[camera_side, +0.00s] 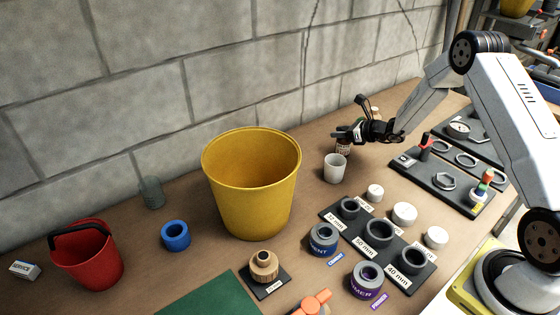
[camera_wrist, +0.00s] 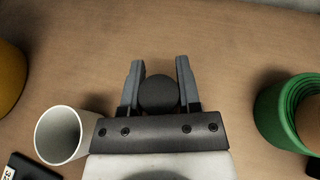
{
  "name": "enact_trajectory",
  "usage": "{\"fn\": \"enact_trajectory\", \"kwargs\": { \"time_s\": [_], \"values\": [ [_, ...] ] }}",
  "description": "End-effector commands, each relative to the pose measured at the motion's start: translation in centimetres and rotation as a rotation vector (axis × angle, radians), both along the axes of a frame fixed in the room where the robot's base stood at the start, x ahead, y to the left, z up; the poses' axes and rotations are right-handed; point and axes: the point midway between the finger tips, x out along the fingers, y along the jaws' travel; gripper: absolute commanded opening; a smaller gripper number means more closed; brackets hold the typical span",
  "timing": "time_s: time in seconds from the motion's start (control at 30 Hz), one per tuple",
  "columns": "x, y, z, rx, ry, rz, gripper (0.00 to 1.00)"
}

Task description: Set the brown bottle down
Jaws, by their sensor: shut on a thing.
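My gripper (camera_side: 347,132) is low over the back of the bench, beside the grey wall. In the wrist view its two fingers (camera_wrist: 158,88) are shut on a round black cap, the top of the brown bottle (camera_wrist: 158,94). In the side view a little of the bottle's brown body (camera_side: 343,146) shows below the fingers, upright, behind a white cup. The cup and gripper hide most of it. I cannot tell whether its base touches the bench.
The white cup (camera_side: 335,168) stands close in front of the bottle; a yellow bucket (camera_side: 252,190) is to its left. In the wrist view a green ribbed container (camera_wrist: 268,112) is at the right. A fittings board (camera_side: 335,220) lies nearer. Bare bench (camera_wrist: 215,50) surrounds the bottle's far side.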

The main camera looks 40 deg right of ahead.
Motion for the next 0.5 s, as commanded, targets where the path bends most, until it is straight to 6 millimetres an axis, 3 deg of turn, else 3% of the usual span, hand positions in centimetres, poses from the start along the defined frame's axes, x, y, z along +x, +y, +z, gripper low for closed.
{"fn": "enact_trajectory", "kwargs": {
  "time_s": [0.43,0.47,0.5],
  "values": [
    [0.04,-0.02,-0.37,0.001,-0.002,0.000,0.00],
    [0.02,-0.01,-0.43,0.000,-0.001,0.000,0.45],
    [0.02,-0.01,-0.40,0.000,-0.001,0.000,0.58]
  ]
}}
